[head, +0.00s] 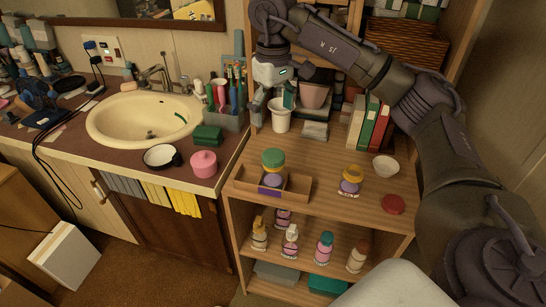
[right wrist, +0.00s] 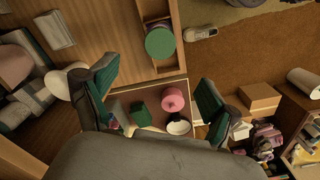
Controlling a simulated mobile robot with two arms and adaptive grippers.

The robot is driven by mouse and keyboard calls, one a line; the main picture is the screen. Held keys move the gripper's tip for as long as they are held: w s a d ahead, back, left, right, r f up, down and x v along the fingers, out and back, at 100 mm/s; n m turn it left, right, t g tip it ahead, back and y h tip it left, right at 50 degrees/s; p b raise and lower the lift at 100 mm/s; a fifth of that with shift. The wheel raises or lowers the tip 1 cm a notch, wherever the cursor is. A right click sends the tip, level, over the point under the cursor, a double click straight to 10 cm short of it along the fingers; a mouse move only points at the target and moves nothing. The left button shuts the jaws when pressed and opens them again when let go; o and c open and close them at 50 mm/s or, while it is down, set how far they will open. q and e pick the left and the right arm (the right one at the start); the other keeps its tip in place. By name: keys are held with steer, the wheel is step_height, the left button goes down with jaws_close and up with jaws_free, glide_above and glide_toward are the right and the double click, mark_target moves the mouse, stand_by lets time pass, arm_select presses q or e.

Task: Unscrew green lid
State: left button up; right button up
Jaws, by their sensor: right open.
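A jar with a green lid (head: 273,158) stands upright in a wooden tray (head: 299,185) on the front left of the shelf top. The lid is on the jar, whose lower part shows a purple label (head: 271,182). The green lid also shows from above in the right wrist view (right wrist: 160,42), with the tray beside it. My right gripper (head: 273,103) is above and behind the jar, apart from it. Its two fingers are spread wide and empty in the right wrist view (right wrist: 157,76). My left gripper is not in view.
A yellow-lidded jar (head: 350,180), a red lid (head: 393,204) and a white bowl (head: 385,166) stand right of the tray. A white cup (head: 280,114) and books (head: 369,123) are behind. A pink jar (head: 204,164) sits on the sink counter. Several bottles fill the lower shelf.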

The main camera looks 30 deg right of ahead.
mark_target(273, 155)
stand_by(0.3)
steer(key=shift+c, duration=0.8)
steer(key=f+m+p, duration=0.1)
steer(key=m+p, duration=0.5)
steer(key=m, duration=0.2)
steer(key=f+m+p, duration=0.1)
steer(key=m+p, duration=0.5)
steer(key=m, duration=0.2)
steer(key=f+m+p, duration=0.2)
steer(key=m+p, duration=0.4)
steer(key=m, duration=0.2)
steer(key=shift+w+m, duration=0.2)
steer(key=shift+m, duration=0.1)
steer(key=shift+s+f+m+p, duration=0.2)
steer(key=shift+f+m+p, duration=0.15)
steer(key=shift+m+p, duration=0.55)
steer(key=shift+f+m+b, duration=0.3)
steer(key=shift+m, duration=0.1)
steer(key=shift+f+b, duration=1.95)
steer(key=shift+f, duration=1.45)
